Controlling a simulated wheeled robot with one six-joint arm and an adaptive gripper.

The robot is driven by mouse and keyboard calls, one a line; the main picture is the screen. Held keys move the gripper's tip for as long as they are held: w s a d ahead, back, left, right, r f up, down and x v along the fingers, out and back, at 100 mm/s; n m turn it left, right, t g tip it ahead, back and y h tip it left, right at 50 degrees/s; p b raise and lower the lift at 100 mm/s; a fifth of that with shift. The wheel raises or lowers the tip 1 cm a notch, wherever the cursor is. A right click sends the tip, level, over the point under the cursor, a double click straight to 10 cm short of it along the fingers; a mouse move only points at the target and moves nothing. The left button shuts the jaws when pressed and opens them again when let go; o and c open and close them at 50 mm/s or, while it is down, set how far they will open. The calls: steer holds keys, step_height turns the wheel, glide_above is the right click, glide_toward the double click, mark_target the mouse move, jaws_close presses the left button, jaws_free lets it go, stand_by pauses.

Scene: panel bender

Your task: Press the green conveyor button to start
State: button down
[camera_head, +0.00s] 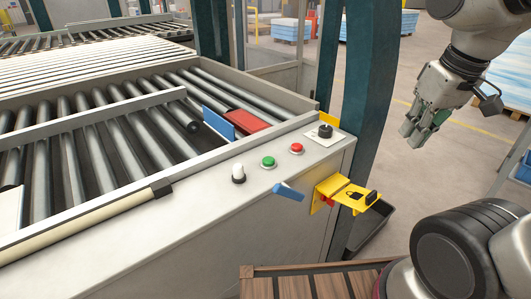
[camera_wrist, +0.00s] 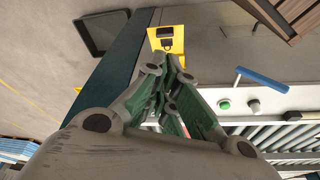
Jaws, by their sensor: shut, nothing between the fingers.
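The green button (camera_head: 268,162) sits on the conveyor's sloped side panel, between a white knob (camera_head: 238,173) and a red button (camera_head: 297,148). The green button also shows in the wrist view (camera_wrist: 224,104), to the right of my fingers. My gripper (camera_head: 413,138) hangs at the upper right in the head view, well apart from the panel, past the blue post. In the wrist view my gripper (camera_wrist: 164,75) has its fingers together with nothing held. The red button is not clear in the wrist view, where the fingers cover part of the panel.
A black selector knob (camera_head: 325,131) is right of the red button. A yellow lockout bracket (camera_head: 346,194) and a blue handle (camera_head: 288,191) stick out from the panel's front. A dark blue post (camera_head: 366,95) stands between gripper and panel. A dark tray (camera_head: 371,228) lies on the floor.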

steer(key=w+a+n+g, duration=0.2)
steer(key=w+a+n, duration=0.4)
steer(key=a, duration=0.7)
step_height(320, 180, up, 3)
steer(key=n+g, duration=0.1)
steer(key=n, duration=1.6)
glide_above(265, 161)
steer(key=shift+a+h, duration=0.1)
steer(key=shift+h, duration=0.2)
step_height(265, 161, down, 14)
steer(key=shift+r, duration=0.1)
